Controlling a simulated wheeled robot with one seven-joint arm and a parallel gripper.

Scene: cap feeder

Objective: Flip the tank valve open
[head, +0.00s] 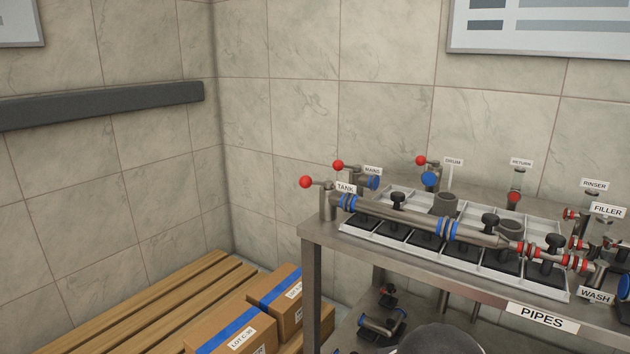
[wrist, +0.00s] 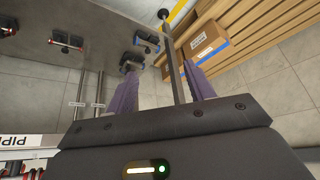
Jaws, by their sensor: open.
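The tank valve (head: 327,204) stands at the left end of the table, beside the TANK label (head: 345,188). Its lever sticks out roughly level to the left and ends in a red ball knob (head: 306,182). A pipe with blue bands (head: 420,223) runs right from it. My gripper (wrist: 160,66) shows in the wrist view with its two purple fingers apart and nothing held between them. A thin post, seemingly a table leg (wrist: 171,75), shows beyond the gap. The tank valve is not seen in the wrist view.
Similar red-knobbed levers stand behind at MAINS (head: 338,165) and DRUM (head: 420,160). The steel table (head: 400,258) carries a grey tray (head: 352,229) under the pipes. Cardboard boxes (head: 232,330) sit on a wooden slatted platform (head: 140,305) at lower left. Space left of the tank knob looks clear.

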